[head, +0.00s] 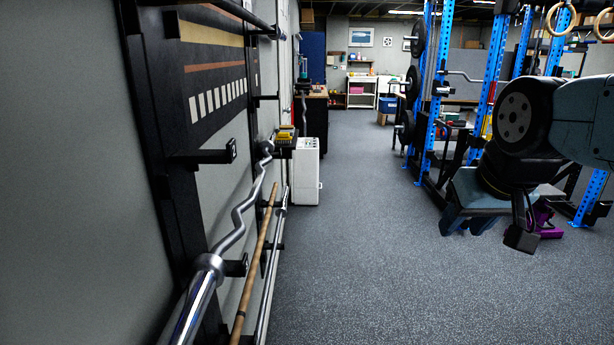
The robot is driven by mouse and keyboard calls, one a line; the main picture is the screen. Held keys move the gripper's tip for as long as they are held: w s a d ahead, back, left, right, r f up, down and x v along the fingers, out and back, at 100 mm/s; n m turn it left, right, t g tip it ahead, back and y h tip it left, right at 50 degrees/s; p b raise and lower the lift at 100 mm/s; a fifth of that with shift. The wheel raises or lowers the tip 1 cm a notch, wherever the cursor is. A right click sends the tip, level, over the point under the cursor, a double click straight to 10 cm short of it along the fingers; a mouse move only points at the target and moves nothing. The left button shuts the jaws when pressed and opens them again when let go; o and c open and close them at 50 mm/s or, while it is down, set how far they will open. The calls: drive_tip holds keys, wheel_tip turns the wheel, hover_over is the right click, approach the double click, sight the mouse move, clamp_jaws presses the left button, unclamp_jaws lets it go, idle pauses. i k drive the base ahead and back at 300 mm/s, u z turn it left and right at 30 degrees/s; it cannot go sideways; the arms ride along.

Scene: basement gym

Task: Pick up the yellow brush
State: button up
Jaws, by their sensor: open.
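A small yellow thing that looks like the yellow brush (286,135) is on a small dark ledge by the left wall, beyond the bars. It is far off and small, so its bristles and handle cannot be made out. My gripper (467,228) hangs at the right, pointing down over the floor. Its two fingers are apart and nothing shows between them. It is well to the right of the yellow thing and much nearer to me, with open floor between them.
A curled metal bar (236,222) and a wooden pole (259,255) run along the left wall rack. Blue power racks (433,85) fill the right. The grey floor (365,240) in the middle is clear.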

sight(281, 136)
drive_tip(key=u, duration=0.1)
drive_tip(key=i, duration=3.75)
drive_tip(key=u, duration=0.15)
